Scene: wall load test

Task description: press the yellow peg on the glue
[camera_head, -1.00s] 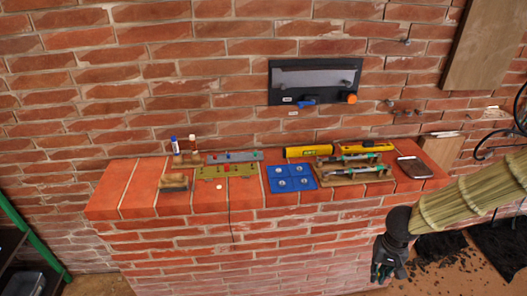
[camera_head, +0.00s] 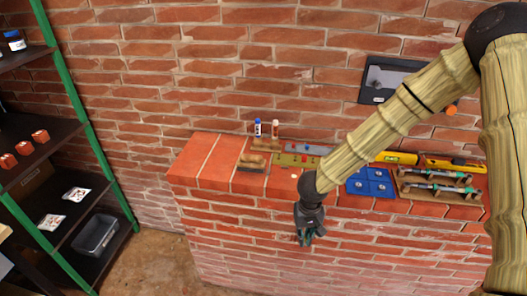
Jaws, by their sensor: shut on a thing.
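My gripper (camera_head: 306,236) hangs below the front edge of the brick ledge, fingers down, in front of the brick face. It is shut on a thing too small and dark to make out. I cannot pick out a yellow peg in this view. A small pale round spot (camera_head: 265,177), perhaps the glue, lies on the ledge top near the front edge, up and left of my gripper. An olive plate (camera_head: 284,159) with small red pieces lies behind it, partly hidden by my arm.
A wooden-handled float (camera_head: 252,162) lies left on the ledge (camera_head: 205,160). Two small bottles (camera_head: 258,128) stand behind it. A blue panel (camera_head: 368,187), a yellow level (camera_head: 397,158) and tools on a wooden rack (camera_head: 436,187) lie right. A green-framed shelf (camera_head: 68,100) stands left.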

